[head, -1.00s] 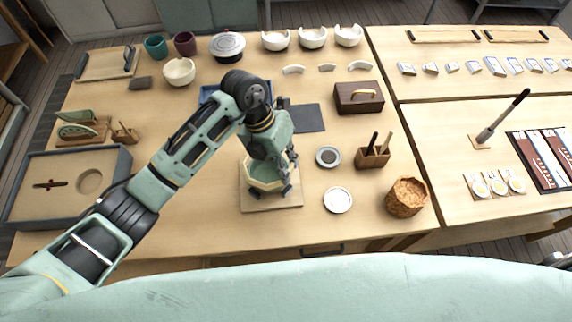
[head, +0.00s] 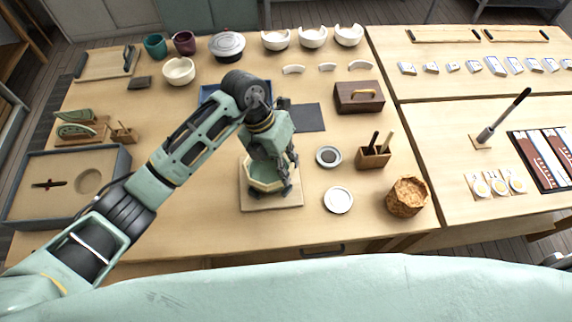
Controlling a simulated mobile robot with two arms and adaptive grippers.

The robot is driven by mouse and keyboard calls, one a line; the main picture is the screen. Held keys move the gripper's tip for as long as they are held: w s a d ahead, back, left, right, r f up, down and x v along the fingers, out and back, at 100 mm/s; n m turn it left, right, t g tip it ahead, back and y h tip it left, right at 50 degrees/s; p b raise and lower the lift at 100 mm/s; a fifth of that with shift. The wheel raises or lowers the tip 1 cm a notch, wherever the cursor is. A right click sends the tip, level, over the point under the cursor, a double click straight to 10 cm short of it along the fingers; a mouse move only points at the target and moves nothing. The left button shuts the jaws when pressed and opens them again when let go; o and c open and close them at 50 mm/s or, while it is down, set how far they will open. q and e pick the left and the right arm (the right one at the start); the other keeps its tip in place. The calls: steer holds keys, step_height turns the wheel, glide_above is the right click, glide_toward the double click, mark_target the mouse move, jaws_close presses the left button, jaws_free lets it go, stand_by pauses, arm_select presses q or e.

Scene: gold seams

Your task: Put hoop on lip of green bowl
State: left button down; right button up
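The green bowl (head: 257,184) is pale green and faceted. It sits on a square wooden board (head: 270,204) near the front middle of the table, its right part covered by my gripper. My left gripper (head: 289,177) points down over the bowl's right side, with its fingers at or just above the rim. I cannot tell how far apart the fingers are or whether anything is between them. I cannot make out a hoop; it may be hidden by the gripper. My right gripper is not in view.
Two small round dishes, a dark-filled one (head: 329,156) and a white one (head: 338,200), lie right of the board. A wooden tool holder (head: 372,158) and cork-like pot (head: 407,196) stand further right. A blue tray (head: 208,92) is partly behind my arm.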

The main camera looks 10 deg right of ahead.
arm_select(q)
steer(key=shift+f+b, duration=0.3)
steer(key=shift+f, duration=0.05)
stand_by(1.0)
steer(key=shift+f+b, duration=0.7)
steer(key=shift+b, duration=0.05)
stand_by(0.4)
steer(key=c, duration=2.4)
jaws_free()
steer(key=shift+c, duration=0.2)
steer(key=o, duration=0.6)
steer(key=o, duration=0.5)
steer(key=shift+r, duration=0.15)
